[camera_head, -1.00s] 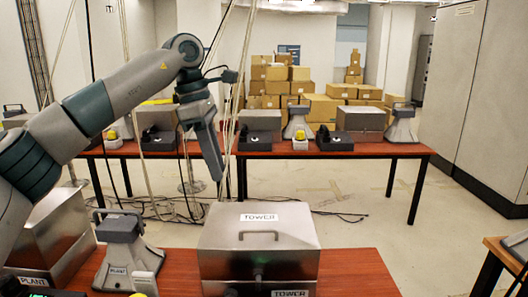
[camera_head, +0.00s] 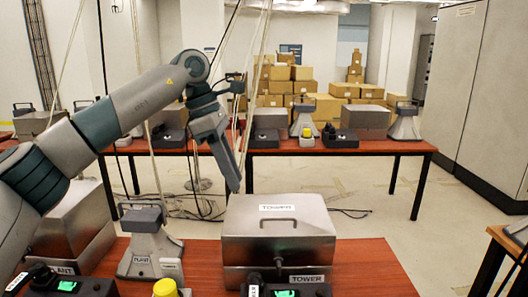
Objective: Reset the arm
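My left arm comes in from the left and bends down at its wrist. My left gripper (camera_head: 234,182) points down in the air, just behind and left of the silver TOWER box (camera_head: 277,232). Its fingers look close together, but they are seen from the side, so I cannot tell whether they are open or shut. Nothing shows hanging from it. My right gripper is not in view.
A far table (camera_head: 380,147) holds similar items. Stacked cartons (camera_head: 300,95) stand behind.

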